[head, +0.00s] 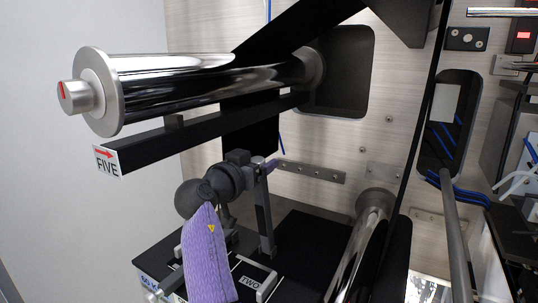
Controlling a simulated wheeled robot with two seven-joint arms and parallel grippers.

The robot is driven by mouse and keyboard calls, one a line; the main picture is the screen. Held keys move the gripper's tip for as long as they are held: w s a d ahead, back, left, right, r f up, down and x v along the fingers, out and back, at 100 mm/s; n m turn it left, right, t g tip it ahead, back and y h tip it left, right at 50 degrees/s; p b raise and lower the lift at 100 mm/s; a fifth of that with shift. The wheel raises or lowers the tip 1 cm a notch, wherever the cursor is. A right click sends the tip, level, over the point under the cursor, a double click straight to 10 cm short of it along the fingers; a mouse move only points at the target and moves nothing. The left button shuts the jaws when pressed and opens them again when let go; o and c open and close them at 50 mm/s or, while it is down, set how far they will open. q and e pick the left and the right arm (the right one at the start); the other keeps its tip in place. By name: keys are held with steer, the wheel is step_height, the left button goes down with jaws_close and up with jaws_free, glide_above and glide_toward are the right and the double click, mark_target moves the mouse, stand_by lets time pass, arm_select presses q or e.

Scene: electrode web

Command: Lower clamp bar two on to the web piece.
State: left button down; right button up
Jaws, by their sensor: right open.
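The label TWO (250,283) lies at the bottom of the head view, beside a pale U-shaped handle (267,284) on the dark splice table (300,232). Most of clamp bar two is hidden by my right arm, so I cannot tell whether it is raised or down. The black web (262,137) hangs behind the roller marked FIVE toward the table. My right gripper (264,166) is open, above the table, at the top of a grey upright post (264,222). I cannot tell whether it touches the post. My left gripper is out of view.
A shiny roller (185,80) with a black bar labelled FIVE (107,161) juts out above my right gripper. Another steel roller (362,235) stands right of the table. The brushed metal wall (390,130) closes the back. Open room lies at the left.

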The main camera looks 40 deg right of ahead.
steer(key=shift+d, duration=0.2)
steer(key=shift+a, duration=0.25)
steer(key=c, duration=0.4)
jaws_close()
